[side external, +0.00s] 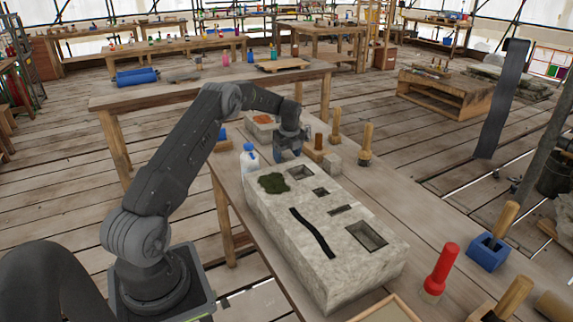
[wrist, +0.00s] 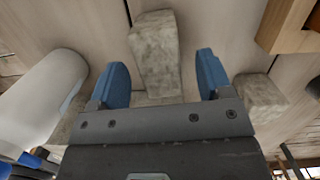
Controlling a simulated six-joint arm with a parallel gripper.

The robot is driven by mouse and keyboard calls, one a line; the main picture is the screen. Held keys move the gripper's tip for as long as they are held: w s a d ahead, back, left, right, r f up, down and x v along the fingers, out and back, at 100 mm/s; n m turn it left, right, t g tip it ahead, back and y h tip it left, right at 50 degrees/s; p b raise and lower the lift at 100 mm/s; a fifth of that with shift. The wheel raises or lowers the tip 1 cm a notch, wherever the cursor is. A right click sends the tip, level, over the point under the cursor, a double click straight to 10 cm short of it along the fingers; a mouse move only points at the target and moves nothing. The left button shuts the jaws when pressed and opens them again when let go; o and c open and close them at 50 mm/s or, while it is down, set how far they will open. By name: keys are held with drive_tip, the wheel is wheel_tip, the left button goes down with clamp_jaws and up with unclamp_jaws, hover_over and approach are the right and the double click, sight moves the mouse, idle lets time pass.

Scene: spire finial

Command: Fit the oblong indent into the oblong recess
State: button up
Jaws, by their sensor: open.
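The long block's top has several recesses: a large rectangular one (side external: 367,235), a narrow oblong one (side external: 340,210), and smaller ones beyond, all looking empty.
A second small stone (wrist: 261,98) lies right of the fingers. A white bottle (side external: 249,157) stands left of my gripper. Wooden-handled brushes (side external: 366,145) stand at right. Moss (side external: 273,183) and a black strip (side external: 311,232) lie on the block. A red-handled tool (side external: 441,270) stands near the front.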

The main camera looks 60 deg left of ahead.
drive_tip(key=shift+a+f, duration=0.15)
drive_tip(key=shift+f, duration=0.8)
drive_tip(key=shift+r, duration=0.15)
drive_tip(key=c, duration=1.3)
